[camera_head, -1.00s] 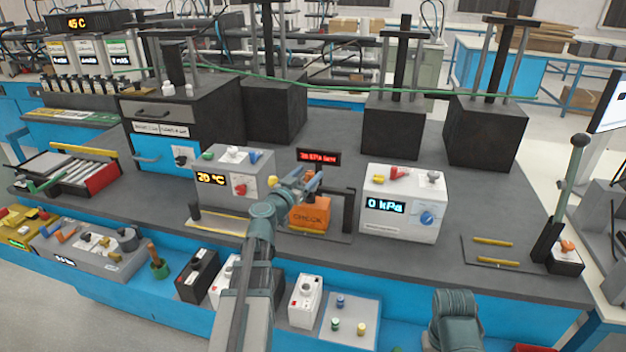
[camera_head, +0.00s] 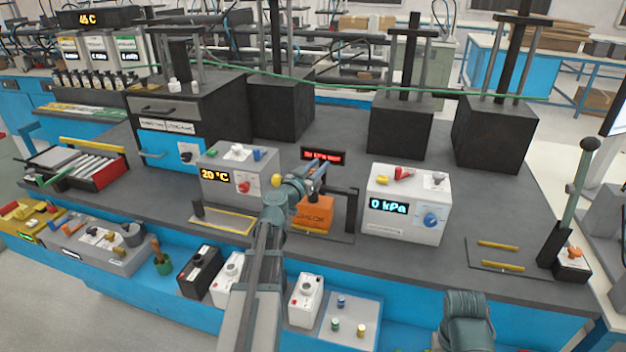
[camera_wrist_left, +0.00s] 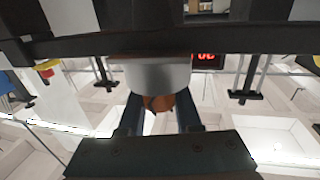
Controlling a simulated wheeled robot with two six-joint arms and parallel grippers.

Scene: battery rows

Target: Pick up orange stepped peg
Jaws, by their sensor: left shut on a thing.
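My left gripper (camera_head: 318,172) is raised over the bench in the head view, above and partly in front of an orange block (camera_head: 313,214). In the left wrist view, my left gripper's two dark fingers (camera_wrist_left: 160,112) are shut on a round orange-brown piece, the orange stepped peg (camera_wrist_left: 158,102). A wide grey cylindrical part hides some of it there, so its steps do not show clearly. In the head view the peg cannot be made out at the fingertips. My right gripper is not in view; only part of my right arm shows at the bottom right.
A grey 20 °C box (camera_head: 238,176) stands left of the gripper and a white 0 kPa box (camera_head: 405,204) right of it. Black posts flank the orange block. Tall black presses stand behind.

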